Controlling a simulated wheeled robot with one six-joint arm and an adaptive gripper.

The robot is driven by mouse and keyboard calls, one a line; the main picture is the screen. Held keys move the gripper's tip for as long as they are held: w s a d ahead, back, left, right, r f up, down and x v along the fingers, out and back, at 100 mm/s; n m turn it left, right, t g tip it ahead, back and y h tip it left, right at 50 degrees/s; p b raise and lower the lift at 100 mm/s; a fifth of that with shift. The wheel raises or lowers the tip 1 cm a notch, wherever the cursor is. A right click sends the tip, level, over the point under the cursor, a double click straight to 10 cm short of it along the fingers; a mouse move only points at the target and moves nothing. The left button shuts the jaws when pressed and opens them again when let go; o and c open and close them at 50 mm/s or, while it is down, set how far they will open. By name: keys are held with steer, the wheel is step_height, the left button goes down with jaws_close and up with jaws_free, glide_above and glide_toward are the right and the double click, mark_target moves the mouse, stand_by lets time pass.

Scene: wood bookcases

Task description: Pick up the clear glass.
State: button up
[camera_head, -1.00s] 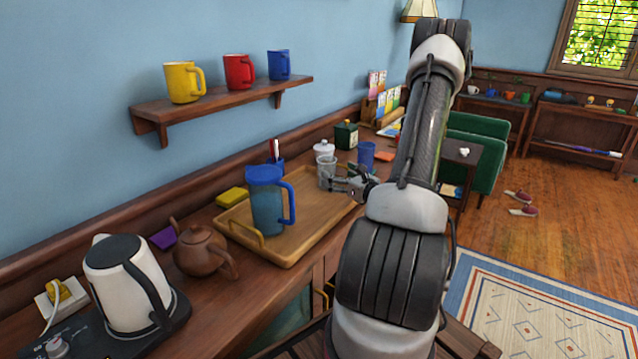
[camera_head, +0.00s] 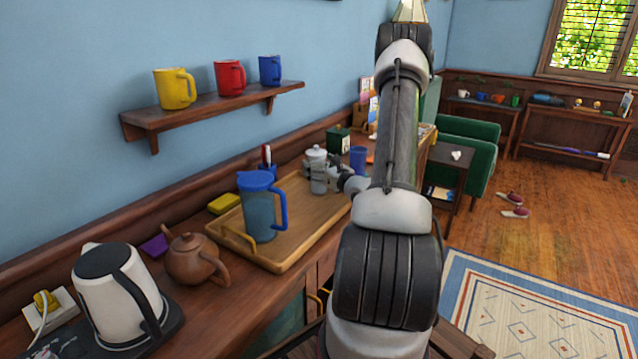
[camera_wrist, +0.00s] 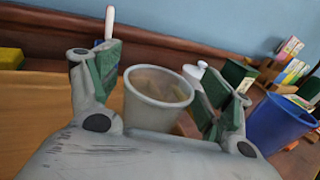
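The clear glass (camera_wrist: 156,98) stands upright between the two fingers of my gripper (camera_wrist: 160,90) in the wrist view. The fingers are spread to either side of it, and the right finger is close to its wall; whether it touches I cannot tell. In the head view the glass (camera_head: 319,181) is at the far end of the wooden tray (camera_head: 300,237), partly hidden by my gripper (camera_head: 322,178), which reaches in from the right at glass height.
A blue-lidded pitcher (camera_head: 261,212) stands on the tray's near part. A white lidded jar (camera_head: 315,153) is just behind the glass. A blue cup (camera_head: 357,159) stands right of the tray. A teapot (camera_head: 194,258) and kettle (camera_head: 117,290) are nearer.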

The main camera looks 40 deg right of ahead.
steer(key=c, duration=1.3)
steer(key=shift+r, duration=0.1)
